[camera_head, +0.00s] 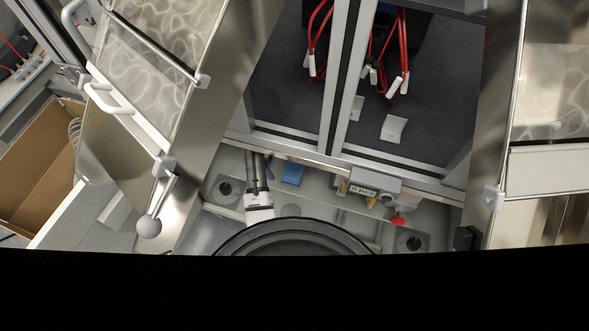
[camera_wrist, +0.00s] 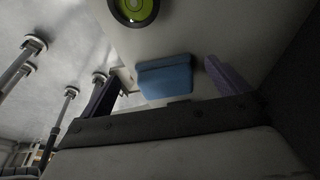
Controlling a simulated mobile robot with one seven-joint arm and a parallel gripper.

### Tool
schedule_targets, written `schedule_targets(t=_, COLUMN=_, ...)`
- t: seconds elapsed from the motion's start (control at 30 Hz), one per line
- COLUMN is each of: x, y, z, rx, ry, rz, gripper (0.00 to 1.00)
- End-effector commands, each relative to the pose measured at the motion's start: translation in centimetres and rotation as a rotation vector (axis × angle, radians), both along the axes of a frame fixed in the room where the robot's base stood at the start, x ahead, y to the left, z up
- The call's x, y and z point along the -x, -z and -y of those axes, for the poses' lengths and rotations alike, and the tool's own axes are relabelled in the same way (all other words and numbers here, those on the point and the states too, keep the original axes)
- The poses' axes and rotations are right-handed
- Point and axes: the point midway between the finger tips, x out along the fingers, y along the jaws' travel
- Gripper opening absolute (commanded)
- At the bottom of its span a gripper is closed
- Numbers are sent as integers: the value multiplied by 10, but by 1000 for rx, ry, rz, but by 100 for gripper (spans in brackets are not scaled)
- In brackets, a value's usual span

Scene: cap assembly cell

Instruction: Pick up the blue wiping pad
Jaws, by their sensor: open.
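The blue wiping pad (camera_head: 292,173) lies on the pale ledge below the cabinet opening in the head view. In the wrist view the pad (camera_wrist: 165,84) is a flat blue block with a lighter upper face. My gripper (camera_wrist: 163,68) is open and empty, with a dark finger at the left and a purplish finger at the right. The pad shows between the two fingers, with a gap on either side. How far it lies beyond the fingertips I cannot tell.
A round green spirit level (camera_wrist: 137,8) is near the pad. A small display box (camera_head: 374,185) and a red knob (camera_head: 398,221) sit to the pad's right. Open metal doors flank the cabinet, the left one with a handle (camera_head: 149,226). Red cables (camera_head: 318,45) hang inside.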

Motion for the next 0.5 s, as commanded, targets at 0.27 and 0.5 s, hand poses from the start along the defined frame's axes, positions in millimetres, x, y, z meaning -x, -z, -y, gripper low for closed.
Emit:
schedule_targets(t=0.27, x=8, y=0, z=26, rx=0, ry=4, rz=1, gripper=100)
schedule_targets(t=0.5, x=17, y=22, z=50, rx=1, ry=-1, rz=-1, gripper=100)
